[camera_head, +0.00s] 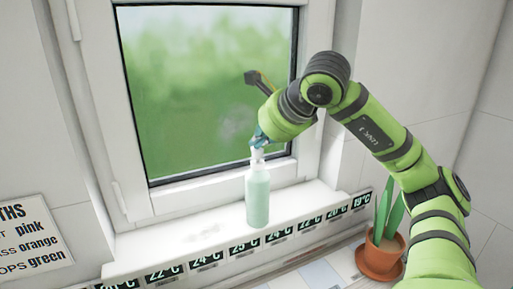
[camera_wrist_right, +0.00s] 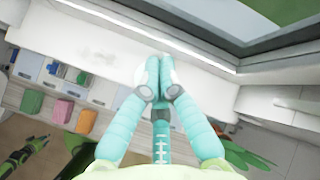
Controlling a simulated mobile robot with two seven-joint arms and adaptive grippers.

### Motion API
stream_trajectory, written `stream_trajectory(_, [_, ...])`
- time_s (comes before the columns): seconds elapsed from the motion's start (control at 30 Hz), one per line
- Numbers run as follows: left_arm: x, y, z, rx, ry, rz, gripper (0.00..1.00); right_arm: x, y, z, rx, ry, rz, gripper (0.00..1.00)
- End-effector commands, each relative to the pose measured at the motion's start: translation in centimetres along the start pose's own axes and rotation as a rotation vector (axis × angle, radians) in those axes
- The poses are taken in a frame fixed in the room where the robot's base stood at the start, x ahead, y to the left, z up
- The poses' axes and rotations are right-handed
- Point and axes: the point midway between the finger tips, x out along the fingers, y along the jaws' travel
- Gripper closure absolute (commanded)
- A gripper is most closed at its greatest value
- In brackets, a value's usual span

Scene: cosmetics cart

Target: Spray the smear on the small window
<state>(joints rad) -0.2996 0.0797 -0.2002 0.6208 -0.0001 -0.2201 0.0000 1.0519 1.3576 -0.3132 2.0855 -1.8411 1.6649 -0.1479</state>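The small window (camera_head: 205,95) has a white frame and blurred green behind its glass. A pale green spray bottle (camera_head: 257,197) with a white head stands upright at the sill, in front of the window's lower right. My right gripper (camera_head: 259,138) reaches down onto the bottle's head from above. In the right wrist view its teal fingers (camera_wrist_right: 158,68) come together at the tips, closed on the bottle's top; the bottle's body is hidden there.
The white sill (camera_head: 150,245) is clear left of the bottle, with faint grey marks. A temperature strip (camera_head: 240,246) runs along its front. A potted plant (camera_head: 380,258) stands at right. A dark object (camera_head: 258,80) sticks out before the glass; I cannot tell what.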

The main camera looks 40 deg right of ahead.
Motion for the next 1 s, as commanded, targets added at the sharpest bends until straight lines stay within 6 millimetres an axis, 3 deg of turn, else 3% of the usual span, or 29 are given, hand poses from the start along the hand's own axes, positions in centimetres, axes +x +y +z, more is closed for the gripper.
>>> stream_trajectory(0.63, [0.2,0.0,0.0,0.0,0.0,0.0,0.6,0.2,0.2,-0.2,-0.001,0.004,0.004,1.0])
stream_trajectory(1.0, [-1.0,0.0,-0.1,0.0,0.0,0.0,0.6,-0.6,-0.4,0.4,-0.001,0.004,0.003,1.0])
